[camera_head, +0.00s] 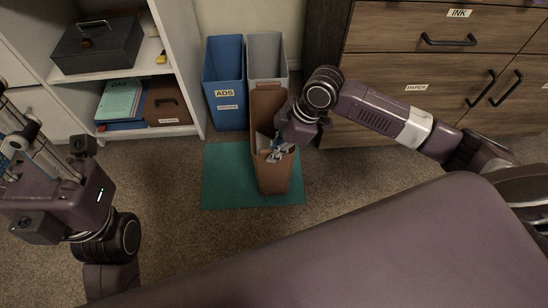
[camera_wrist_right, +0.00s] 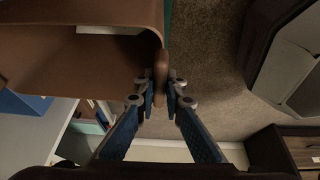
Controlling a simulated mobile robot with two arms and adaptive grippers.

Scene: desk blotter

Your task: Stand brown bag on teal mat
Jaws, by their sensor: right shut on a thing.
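The brown bag (camera_head: 274,178) is a tall, open-topped holder with something pale inside. It appears upright over the teal mat (camera_head: 223,180), which lies flat on the carpet; I cannot tell whether its base touches the mat. My right gripper (camera_head: 275,154) is shut on the bag's side edge. In the right wrist view the bag (camera_wrist_right: 60,60) fills the upper left, and its edge sits between the fingertips (camera_wrist_right: 161,88). My left gripper (camera_head: 14,140) is at the left edge of the head view, away from the bag; its fingertips are not clear.
A blue bin (camera_head: 225,80) labelled ADS and a grey bin (camera_head: 265,55) stand just behind the mat. A shelf with a dark box (camera_head: 97,45) is at left. Wooden drawers (camera_head: 430,65) stand at right. Carpet is clear left of the mat.

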